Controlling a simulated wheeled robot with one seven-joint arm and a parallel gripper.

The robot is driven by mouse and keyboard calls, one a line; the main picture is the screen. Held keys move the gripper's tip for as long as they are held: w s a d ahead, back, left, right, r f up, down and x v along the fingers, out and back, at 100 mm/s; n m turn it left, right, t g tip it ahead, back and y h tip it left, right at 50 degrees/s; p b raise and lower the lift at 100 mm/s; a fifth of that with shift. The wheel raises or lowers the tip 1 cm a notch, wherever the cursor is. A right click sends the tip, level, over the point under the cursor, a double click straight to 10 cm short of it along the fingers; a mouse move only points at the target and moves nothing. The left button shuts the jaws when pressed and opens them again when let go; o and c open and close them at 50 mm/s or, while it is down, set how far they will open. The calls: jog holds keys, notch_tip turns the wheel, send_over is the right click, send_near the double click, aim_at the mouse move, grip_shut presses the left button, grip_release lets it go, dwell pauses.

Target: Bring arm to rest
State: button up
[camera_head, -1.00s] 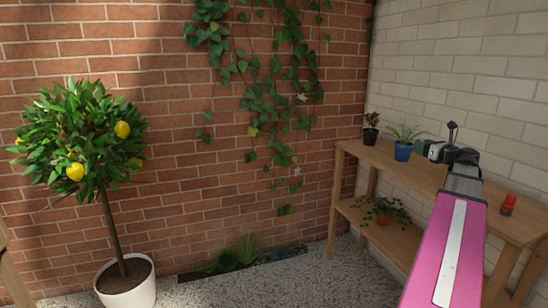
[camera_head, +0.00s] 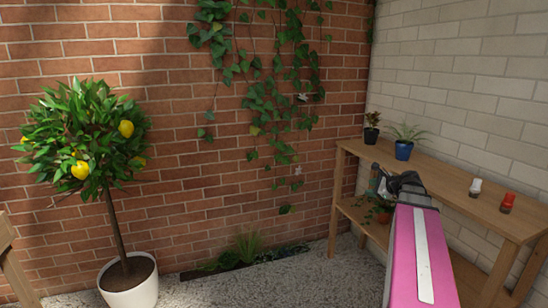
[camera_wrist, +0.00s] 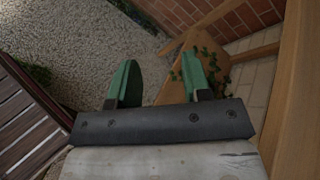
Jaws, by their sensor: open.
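My gripper (camera_wrist: 160,82) is open and empty, with its two green fingers apart in the wrist view. In the head view my gripper (camera_head: 376,180) is at the end of my pink arm, in front of the wooden bench (camera_head: 450,184). The fingertips are small there and partly hidden by the wrist. The wrist view looks down on gravel (camera_wrist: 85,38) and the bench's lower shelf (camera_wrist: 178,68).
On the bench top are a small dark-potted plant (camera_head: 371,128), a blue-potted plant (camera_head: 404,141), a white item (camera_head: 475,188) and a red item (camera_head: 507,202). A trailing plant (camera_head: 381,212) sits on the lower shelf. A lemon tree (camera_head: 88,150) stands left. Gravel between is clear.

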jog(key=s+a+f+n+g+h, duration=0.3)
jog(key=s+a+f+n+g, duration=0.2)
jog(key=s+a+f+n, duration=0.4)
jog(key=s+a+f+n+g+h, duration=0.3)
jog(key=s+a+f+n, duration=0.6)
jog(key=f, duration=0.6)
jog(key=a+n+g, duration=0.1)
jog(key=a+n, duration=0.1)
jog(key=a, duration=0.1)
jog(key=shift+n+g, duration=0.4)
jog(key=shift+f, duration=0.1)
